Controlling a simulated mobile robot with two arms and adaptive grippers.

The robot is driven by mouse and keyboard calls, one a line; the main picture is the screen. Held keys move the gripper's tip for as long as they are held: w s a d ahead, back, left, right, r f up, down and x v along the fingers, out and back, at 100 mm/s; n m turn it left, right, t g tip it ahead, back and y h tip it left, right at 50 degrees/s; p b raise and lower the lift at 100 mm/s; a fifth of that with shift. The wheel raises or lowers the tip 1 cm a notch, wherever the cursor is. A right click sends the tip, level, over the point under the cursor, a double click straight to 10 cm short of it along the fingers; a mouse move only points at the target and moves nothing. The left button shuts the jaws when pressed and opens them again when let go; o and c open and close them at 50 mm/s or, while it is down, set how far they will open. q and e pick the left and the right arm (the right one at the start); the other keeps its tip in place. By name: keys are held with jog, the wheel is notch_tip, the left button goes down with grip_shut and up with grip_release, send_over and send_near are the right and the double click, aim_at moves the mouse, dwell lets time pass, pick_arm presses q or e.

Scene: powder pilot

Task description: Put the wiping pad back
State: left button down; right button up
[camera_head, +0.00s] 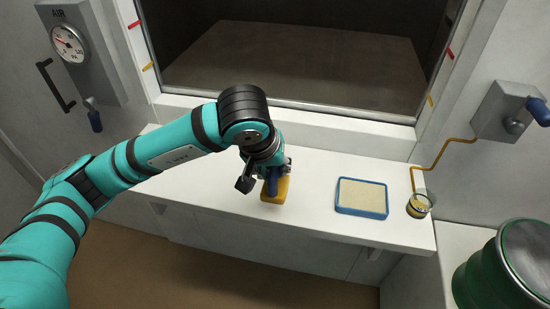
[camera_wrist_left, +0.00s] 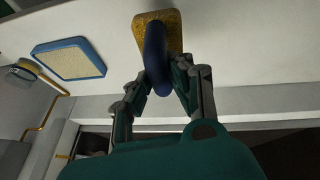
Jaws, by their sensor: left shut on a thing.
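The wiping pad is a yellow block (camera_head: 276,191) with a dark blue handle (camera_wrist_left: 155,57). My left gripper (camera_head: 272,174) is shut on the handle, and its two fingers (camera_wrist_left: 161,78) sit on either side of it in the wrist view. The pad is over the middle of the white shelf; I cannot tell whether it touches the surface. A shallow blue-rimmed tray (camera_head: 361,212) with a beige inside lies on the shelf to the right of the pad. It also shows at the left in the wrist view (camera_wrist_left: 103,69). My right gripper is not in view.
A small glass cup with yellow contents (camera_head: 420,205) stands right of the tray, with a yellow tube (camera_head: 438,158) leading to a grey wall box (camera_head: 505,112). A green drum (camera_head: 505,265) is at lower right. The shelf (camera_head: 315,185) is clear between pad and tray. A window is behind.

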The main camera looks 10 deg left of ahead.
pick_arm(q)
jog(key=w+f+p, duration=0.1)
jog(key=w+f, duration=0.1)
jog(key=w, duration=0.1)
jog(key=w+f+p, duration=0.1)
jog(key=shift+w+a+f+p, duration=0.25)
jog(key=shift+w+a+p, duration=0.05)
jog(key=shift+w+a, duration=0.05)
jog(key=shift+f, duration=0.2)
jog(key=shift+f, duration=0.1)
jog(key=shift+f+b, duration=0.15)
jog(key=shift+b, duration=0.15)
jog(key=c, duration=1.2)
grip_release()
